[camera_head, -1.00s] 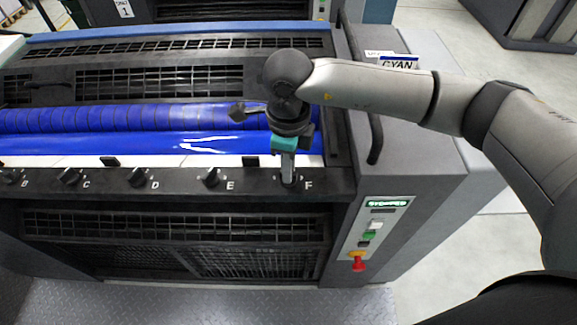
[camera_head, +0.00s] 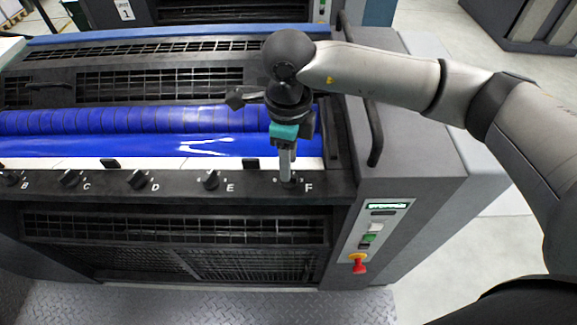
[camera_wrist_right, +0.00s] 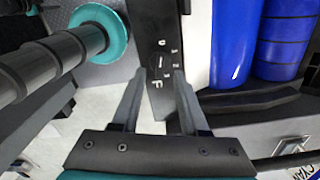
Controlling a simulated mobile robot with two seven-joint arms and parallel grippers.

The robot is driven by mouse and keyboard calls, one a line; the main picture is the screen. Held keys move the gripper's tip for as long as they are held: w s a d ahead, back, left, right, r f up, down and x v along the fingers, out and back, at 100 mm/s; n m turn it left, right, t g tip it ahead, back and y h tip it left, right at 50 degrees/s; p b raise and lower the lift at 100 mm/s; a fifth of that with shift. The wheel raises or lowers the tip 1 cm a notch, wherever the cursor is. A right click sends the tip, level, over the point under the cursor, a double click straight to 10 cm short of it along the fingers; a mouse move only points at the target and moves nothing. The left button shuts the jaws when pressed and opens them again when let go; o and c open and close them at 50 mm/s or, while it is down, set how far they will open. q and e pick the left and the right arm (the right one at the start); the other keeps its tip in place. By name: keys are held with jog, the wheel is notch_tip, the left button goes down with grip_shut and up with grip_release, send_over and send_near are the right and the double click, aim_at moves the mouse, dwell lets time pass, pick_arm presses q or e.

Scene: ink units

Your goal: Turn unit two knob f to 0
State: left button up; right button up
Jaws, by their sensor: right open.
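Unit two's black knob rail (camera_head: 110,184) runs along the front of the press, under the blue roller. Knob F's place, beside the printed F (camera_head: 308,187), is mostly covered by my right gripper (camera_head: 288,180), which points down onto it. In the right wrist view my right gripper (camera_wrist_right: 155,76) is open, its two fingers spread across the rail. The F label and dial marks (camera_wrist_right: 160,62) show between and beyond the fingertips. The knob itself is not clear there, so its pointer setting cannot be read. My left gripper is out of view.
Knob E (camera_head: 211,179), knob D (camera_head: 138,179) and knob C (camera_head: 70,179) stand along the rail to the left. A control panel with a red button (camera_head: 359,265) is to the right. A dark bar handle (camera_head: 374,130) stands right of the gripper.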

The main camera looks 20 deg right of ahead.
notch_tip(320, 180, up, 12)
dwell(0.3)
jog(key=shift+s, duration=0.1)
dwell(0.3)
